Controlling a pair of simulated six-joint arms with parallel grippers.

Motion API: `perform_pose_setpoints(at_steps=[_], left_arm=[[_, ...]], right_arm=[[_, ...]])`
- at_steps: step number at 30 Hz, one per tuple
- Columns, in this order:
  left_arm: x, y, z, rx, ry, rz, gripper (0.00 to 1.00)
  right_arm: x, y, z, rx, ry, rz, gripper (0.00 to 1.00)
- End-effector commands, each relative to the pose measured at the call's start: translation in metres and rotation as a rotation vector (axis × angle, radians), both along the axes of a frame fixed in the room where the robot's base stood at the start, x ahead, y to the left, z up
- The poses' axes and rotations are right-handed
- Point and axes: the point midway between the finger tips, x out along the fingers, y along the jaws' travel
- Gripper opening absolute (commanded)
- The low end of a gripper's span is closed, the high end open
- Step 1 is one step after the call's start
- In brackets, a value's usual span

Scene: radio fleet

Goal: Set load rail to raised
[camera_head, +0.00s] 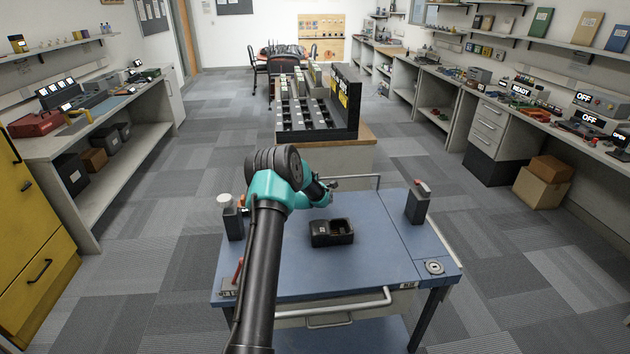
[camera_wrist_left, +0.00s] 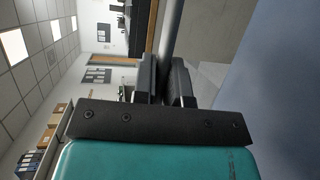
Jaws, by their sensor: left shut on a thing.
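The load rail (camera_head: 362,177) is a thin grey metal bar along the far edge of the blue cart top (camera_head: 385,270). Its right end shows a short post, and the bar appears to stand a little above the cart top. My left gripper (camera_head: 333,184) reaches over the cart and is shut on the rail. In the left wrist view the gripper fingers (camera_wrist_left: 167,82) sit on either side of the rail (camera_wrist_left: 171,35). My teal wrist and dark arm hide the rail's left part. My right gripper is in neither view.
A black open box (camera_head: 332,233) stands mid-cart. Dark radios stand at the left (camera_head: 232,222) and right (camera_head: 417,204) of the top. A rack (camera_head: 318,105) stands on a wooden table behind. The cart's right front is mostly clear.

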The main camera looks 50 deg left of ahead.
Motion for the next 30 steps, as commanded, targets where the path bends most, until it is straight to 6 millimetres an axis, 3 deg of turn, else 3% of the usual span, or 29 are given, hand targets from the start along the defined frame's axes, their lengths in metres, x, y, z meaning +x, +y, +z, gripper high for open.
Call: perform_pose_setpoints(at_steps=[14, 24, 30], left_arm=[[0.000, 0.000, 0.005, 0.001, -0.002, 0.000, 0.00], [0.001, 0.000, 0.068, 0.003, -0.005, -0.001, 0.00], [0.000, 0.000, 0.086, 0.002, -0.002, 0.000, 0.00]], right_arm=[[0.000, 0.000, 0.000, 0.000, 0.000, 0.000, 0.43], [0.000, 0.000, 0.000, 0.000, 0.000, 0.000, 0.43], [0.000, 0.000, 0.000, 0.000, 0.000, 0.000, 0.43]])
